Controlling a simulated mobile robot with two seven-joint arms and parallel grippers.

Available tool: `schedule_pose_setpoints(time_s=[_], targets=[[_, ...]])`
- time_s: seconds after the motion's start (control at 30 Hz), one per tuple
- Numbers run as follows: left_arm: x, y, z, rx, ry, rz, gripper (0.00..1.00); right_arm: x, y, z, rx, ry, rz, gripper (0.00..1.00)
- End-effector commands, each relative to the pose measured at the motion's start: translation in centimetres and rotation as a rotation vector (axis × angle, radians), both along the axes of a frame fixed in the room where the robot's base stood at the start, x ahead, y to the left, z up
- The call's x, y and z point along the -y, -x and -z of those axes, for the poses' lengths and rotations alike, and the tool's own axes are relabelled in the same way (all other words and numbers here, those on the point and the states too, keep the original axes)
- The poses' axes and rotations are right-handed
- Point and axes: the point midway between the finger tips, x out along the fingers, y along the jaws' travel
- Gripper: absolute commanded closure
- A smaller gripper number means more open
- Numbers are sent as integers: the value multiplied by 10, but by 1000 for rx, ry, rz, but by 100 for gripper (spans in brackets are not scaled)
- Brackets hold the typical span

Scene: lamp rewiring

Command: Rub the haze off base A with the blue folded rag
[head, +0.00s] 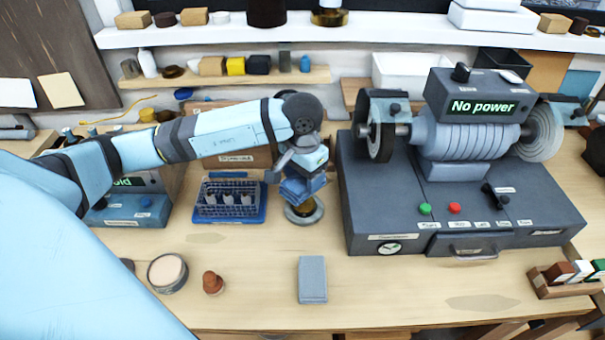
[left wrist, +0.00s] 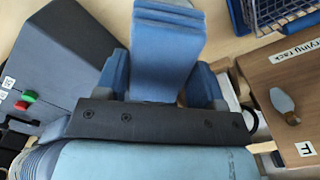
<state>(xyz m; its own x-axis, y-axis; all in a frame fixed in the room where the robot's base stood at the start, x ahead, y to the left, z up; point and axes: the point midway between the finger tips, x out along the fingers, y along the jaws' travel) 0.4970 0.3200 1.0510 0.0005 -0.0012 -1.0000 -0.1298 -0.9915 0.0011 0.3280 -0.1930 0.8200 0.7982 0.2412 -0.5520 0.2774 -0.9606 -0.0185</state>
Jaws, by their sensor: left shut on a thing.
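My left gripper (head: 304,172) is shut on the blue folded rag (head: 298,192) and points down near the middle of the bench. The left wrist view shows the rag (left wrist: 165,62) between the two blue fingers. Directly under the rag is a round lamp base (head: 305,216) with a grey rim and brass-coloured middle; the rag hides much of it. I cannot tell whether the rag touches it, nor read a letter on it. Haze cannot be made out. My right gripper is out of view.
A blue rack (head: 229,213) stands just left of the base, and a large grey buffing machine (head: 450,190) reading "No power" stands to the right. A grey block (head: 312,279), a round tin (head: 167,272) and a brown knob-like piece (head: 212,283) lie in front.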

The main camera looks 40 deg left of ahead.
Motion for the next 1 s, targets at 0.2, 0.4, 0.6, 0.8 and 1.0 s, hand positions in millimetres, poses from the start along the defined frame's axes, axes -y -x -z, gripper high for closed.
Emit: schedule_pose_setpoints(time_s=[0.2, 0.4, 0.6, 0.8, 1.0], targets=[[11, 14, -16, 1, -1, 2, 59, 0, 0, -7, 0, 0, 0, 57], [20, 26, -29, 1, -1, 2, 59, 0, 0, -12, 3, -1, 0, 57], [28, 37, -41, 0, -1, 1, 59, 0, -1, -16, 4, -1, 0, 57], [32, 42, -44, -1, -1, 0, 59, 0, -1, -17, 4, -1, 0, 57], [32, 42, -44, -1, -1, 0, 59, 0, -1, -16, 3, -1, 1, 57]])
